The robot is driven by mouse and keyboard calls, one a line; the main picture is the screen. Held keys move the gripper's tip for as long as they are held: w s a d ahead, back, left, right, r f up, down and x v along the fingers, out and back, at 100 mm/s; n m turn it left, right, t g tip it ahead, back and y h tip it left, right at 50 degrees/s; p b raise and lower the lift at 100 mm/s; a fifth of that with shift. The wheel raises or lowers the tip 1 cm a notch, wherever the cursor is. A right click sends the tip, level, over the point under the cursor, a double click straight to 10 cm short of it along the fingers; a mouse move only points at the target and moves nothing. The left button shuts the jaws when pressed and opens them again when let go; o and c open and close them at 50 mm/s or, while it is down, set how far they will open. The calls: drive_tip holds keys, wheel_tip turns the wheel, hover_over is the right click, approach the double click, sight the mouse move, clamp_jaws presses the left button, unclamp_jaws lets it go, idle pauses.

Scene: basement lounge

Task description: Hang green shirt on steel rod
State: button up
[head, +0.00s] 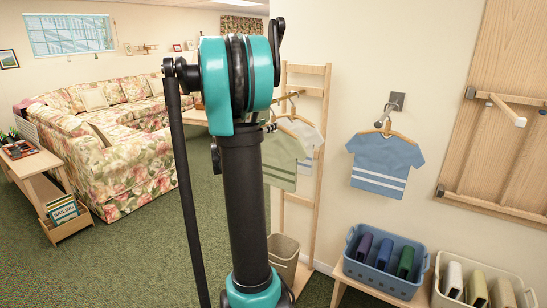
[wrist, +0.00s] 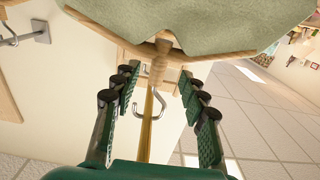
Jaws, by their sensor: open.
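The green shirt (head: 281,160) hangs on a wooden hanger at the wooden rack in the head view, partly behind my arm. In the wrist view the green shirt (wrist: 200,22) fills the top, upside down, with its hanger neck (wrist: 160,62) and metal hook (wrist: 160,104) below. My gripper (wrist: 158,82) is open, its fingers on either side of the neck and hook, with gaps visible. My arm hides it in the head view. A steel rod (head: 391,106) sticks out from a wall plate; a blue shirt (head: 385,160) on a wooden hanger hangs there.
A white shirt (head: 309,135) hangs beside the green one on the wooden rack (head: 322,175). A bin (head: 284,250) stands at its foot. A folded wooden wall table (head: 490,150) is to the right.

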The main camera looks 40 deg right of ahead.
sight(274, 134)
drive_tip(key=x, duration=0.5)
drive_tip(key=shift+s+f, duration=0.1)
drive_tip(key=shift+s, duration=0.05)
clamp_jaws()
